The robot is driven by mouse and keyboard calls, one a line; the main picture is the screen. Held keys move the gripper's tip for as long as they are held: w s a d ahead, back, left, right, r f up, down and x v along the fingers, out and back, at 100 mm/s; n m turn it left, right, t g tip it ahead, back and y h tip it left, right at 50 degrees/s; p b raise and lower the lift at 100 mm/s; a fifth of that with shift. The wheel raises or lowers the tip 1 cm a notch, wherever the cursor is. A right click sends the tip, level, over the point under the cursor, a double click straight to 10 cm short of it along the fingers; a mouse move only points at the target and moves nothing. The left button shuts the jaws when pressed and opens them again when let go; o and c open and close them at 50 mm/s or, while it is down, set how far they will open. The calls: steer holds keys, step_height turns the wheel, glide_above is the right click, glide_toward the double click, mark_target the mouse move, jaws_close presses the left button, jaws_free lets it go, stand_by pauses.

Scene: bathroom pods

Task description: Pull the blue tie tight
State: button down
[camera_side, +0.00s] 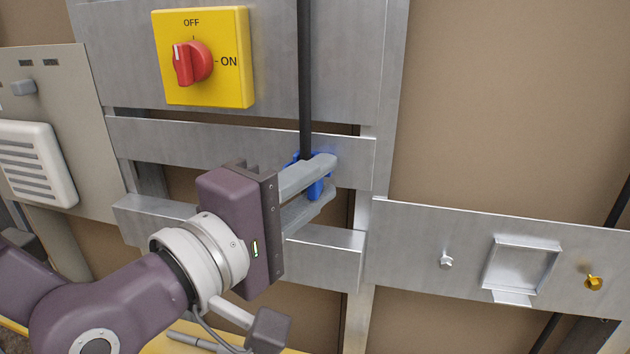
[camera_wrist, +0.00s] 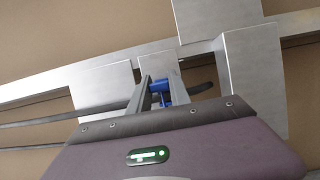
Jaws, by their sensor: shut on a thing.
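The blue tie (camera_side: 316,188) is on the black cable (camera_side: 304,80) that runs down the metal panel, in the side view. My gripper (camera_side: 322,182) is shut on the blue tie, with one finger above and one below its visible part. The fingers hide much of the tie. In the wrist view the blue tie (camera_wrist: 160,88) sits between the two fingertips of my gripper (camera_wrist: 161,82). How tight the tie is around the cable cannot be told.
A yellow switch box (camera_side: 203,57) with a red knob is above my gripper. A metal plate (camera_side: 420,233) with a bolt (camera_side: 446,262), a shallow square frame (camera_side: 521,264) and a brass fitting (camera_side: 593,283) is at the right. A white vent (camera_side: 36,163) is at the far left.

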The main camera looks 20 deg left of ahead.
steer(key=shift+s+d, duration=0.1)
steer(key=shift+s, duration=2.15)
steer(key=c, duration=1.2)
jaws_free()
steer(key=v, duration=0.7)
